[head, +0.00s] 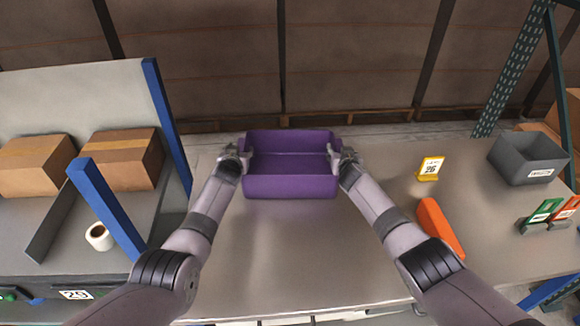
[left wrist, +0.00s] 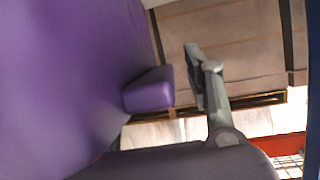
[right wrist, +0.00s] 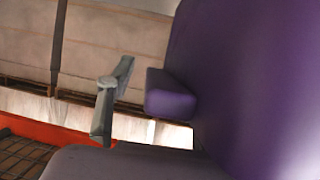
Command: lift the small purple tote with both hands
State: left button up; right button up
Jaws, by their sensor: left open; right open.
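The small purple tote (head: 290,187) sits upright on the grey table, toward its far edge, and looks empty. My left gripper (head: 236,155) is open at the tote's left end. My right gripper (head: 343,157) is open at its right end. In the left wrist view a purple handle (left wrist: 149,91) juts from the tote wall beside a grey finger (left wrist: 207,85). In the right wrist view the other handle (right wrist: 169,95) juts out beside a finger (right wrist: 110,95). A gap shows between each visible finger and handle. The other fingers are hidden.
A yellow number stand (head: 429,168), an orange block (head: 440,228) and a grey bin (head: 530,160) stand on the table to the right. A blue-framed bench with cardboard boxes (head: 118,160) and a white roll (head: 99,237) is at the left. The table in front of the tote is clear.

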pick_arm(q)
jog(key=shift+c, duration=0.3)
pick_arm(e)
jog(key=shift+c, duration=0.3)
pick_arm(q)
grip_shut()
pick_arm(e)
grip_shut()
